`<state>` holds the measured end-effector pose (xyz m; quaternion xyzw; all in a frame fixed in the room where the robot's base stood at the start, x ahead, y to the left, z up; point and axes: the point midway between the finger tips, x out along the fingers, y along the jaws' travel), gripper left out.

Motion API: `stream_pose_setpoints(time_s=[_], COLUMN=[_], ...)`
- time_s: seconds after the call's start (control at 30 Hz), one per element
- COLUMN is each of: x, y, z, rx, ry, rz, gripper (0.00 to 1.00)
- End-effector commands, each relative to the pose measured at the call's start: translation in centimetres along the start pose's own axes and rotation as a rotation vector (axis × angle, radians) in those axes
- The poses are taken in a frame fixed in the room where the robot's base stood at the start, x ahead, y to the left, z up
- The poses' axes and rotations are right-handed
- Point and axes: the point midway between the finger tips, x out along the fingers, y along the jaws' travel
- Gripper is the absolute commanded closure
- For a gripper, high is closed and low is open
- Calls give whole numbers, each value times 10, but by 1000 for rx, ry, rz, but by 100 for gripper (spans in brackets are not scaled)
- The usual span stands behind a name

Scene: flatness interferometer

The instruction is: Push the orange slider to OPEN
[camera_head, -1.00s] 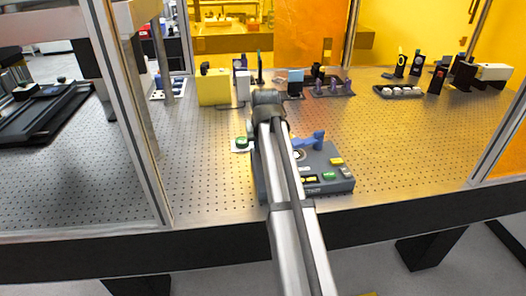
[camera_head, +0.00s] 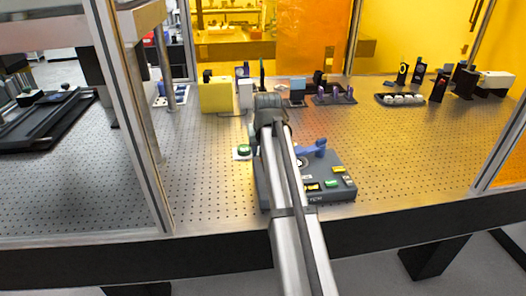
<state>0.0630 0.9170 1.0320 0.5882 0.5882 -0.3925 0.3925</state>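A dark grey control box (camera_head: 335,195) sits near the front edge of the perforated table. Its right part shows a blue lever-like part (camera_head: 312,148), a green button (camera_head: 331,183) and small yellow-orange parts (camera_head: 338,169). I cannot make out which part, if any, is the orange slider, or read an OPEN label. My arm crosses in front of the box and hides much of its left part. My arm's far joint shows above the box, but my gripper's fingers are hidden behind it.
A yellow box (camera_head: 215,94) and several optics stand behind. A tray with white round pieces (camera_head: 400,99) is at the back right. Metal frame posts (camera_head: 125,110) stand at both sides. The table right of the box is clear.

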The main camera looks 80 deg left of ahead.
Motion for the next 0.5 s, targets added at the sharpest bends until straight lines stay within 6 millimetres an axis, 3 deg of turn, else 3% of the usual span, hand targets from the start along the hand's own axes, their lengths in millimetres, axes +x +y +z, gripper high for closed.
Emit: stream_pose_setpoints(time_s=[0.5], x=[-95], y=[0], z=[0], rx=[0], ry=[2], rz=[0], gripper=[53])
